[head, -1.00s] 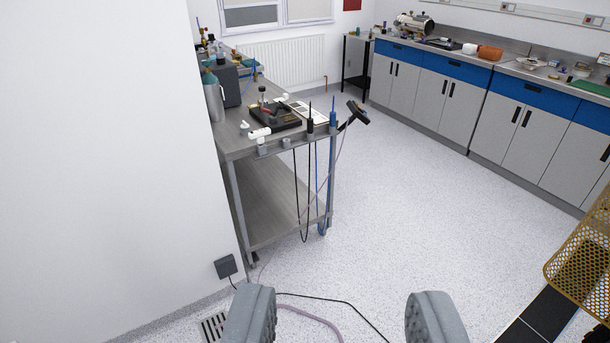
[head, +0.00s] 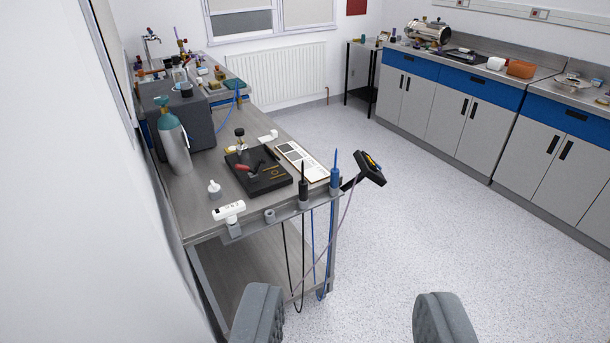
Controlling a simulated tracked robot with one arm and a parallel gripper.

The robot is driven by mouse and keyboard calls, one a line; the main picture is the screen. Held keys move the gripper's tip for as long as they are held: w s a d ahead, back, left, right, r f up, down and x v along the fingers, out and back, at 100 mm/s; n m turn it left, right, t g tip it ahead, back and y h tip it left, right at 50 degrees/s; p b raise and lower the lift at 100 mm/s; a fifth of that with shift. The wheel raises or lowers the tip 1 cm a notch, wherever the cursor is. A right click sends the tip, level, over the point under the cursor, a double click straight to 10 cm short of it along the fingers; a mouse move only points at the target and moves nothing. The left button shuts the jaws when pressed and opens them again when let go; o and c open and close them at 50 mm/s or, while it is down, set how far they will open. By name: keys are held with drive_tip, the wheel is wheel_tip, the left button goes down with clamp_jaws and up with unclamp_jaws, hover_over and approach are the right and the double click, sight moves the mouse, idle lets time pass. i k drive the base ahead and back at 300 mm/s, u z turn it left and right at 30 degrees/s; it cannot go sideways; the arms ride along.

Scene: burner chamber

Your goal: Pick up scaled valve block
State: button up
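I cannot pick out the scaled valve block for certain. Several small brass-coloured and dark parts lie at the far end of the left bench, too small to tell apart, among them an olive block (head: 220,74). A black tray (head: 258,170) on the near part of the bench holds a red-handled tool and small brass parts. My gripper (head: 350,325) shows at the bottom of the view, its two grey fingers wide apart with only floor between them. It is short of the bench's near end and touches nothing.
The steel bench (head: 205,215) stands ahead on the left, beside a white wall (head: 60,200). A teal-topped cylinder (head: 173,138) and a dark grey box (head: 190,120) stand on it. Cables hang from its near end. Blue-and-grey cabinets (head: 480,95) line the right. Speckled floor between is clear.

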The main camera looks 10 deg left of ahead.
sight(215, 84)
drive_tip(key=i, duration=1.6)
drive_tip(key=z, duration=0.8)
drive_tip(key=i, duration=4)
drive_tip(key=u, duration=2.4)
